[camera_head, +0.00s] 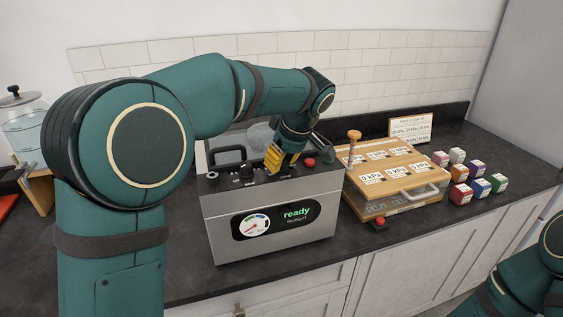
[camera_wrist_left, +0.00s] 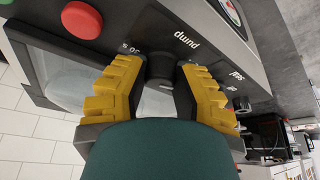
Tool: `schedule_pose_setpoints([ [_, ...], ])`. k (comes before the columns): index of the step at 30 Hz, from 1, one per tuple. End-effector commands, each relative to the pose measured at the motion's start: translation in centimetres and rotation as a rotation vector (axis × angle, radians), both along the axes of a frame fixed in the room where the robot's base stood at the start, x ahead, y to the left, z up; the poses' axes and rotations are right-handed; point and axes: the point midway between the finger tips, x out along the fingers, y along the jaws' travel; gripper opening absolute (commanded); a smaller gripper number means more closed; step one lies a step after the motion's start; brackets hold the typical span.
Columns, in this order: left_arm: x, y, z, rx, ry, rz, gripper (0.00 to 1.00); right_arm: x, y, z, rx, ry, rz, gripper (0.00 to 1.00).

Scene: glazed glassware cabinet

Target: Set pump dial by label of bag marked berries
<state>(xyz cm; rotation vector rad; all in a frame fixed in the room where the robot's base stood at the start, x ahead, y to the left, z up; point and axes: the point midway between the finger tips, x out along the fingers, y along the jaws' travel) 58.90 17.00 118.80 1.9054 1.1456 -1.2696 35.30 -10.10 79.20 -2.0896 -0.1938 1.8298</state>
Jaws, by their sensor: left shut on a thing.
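The vacuum machine (camera_head: 218,232) is a grey metal box with a black top panel on the counter. Its display (camera_head: 297,213) reads "ready", next to a round gauge (camera_head: 253,224). My left gripper (camera_head: 276,160) points down at the top panel. In the left wrist view its yellow fingers (camera_wrist_left: 160,85) are shut on the black pump dial (camera_wrist_left: 159,68), one on each side, with the upside-down word "pump" beside it. The dial is mostly hidden in the head view. No bag marked berries can be made out. My right gripper is out of view.
A wooden case (camera_head: 395,163) with kPa labels stands right of the machine. Several small coloured boxes (camera_head: 461,194) stand farther right, with a label board (camera_head: 411,128) behind. A red button (camera_head: 310,162) is close to my left gripper. Another black knob (camera_head: 246,172) sits left of it.

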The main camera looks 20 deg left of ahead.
Motion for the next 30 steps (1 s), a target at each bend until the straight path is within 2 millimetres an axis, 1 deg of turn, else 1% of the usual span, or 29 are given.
schedule_pose_setpoints([
  [1, -0.09, 0.12, -0.29, -0.001, 0.003, -0.040, 0.00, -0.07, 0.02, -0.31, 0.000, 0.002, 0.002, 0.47],
  [6, -0.10, 0.15, -0.30, -0.001, 0.004, -0.193, 0.00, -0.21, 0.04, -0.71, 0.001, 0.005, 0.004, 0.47],
  [15, -0.10, 0.13, -0.32, 0.000, 0.007, -0.418, 0.00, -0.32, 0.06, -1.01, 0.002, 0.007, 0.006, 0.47],
  [22, -0.08, 0.14, -0.29, 0.001, 0.007, -0.525, 0.00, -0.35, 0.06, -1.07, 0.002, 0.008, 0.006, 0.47],
  [30, -0.08, 0.08, -0.33, 0.000, 0.009, -0.573, 0.00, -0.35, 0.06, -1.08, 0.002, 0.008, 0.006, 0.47],
])
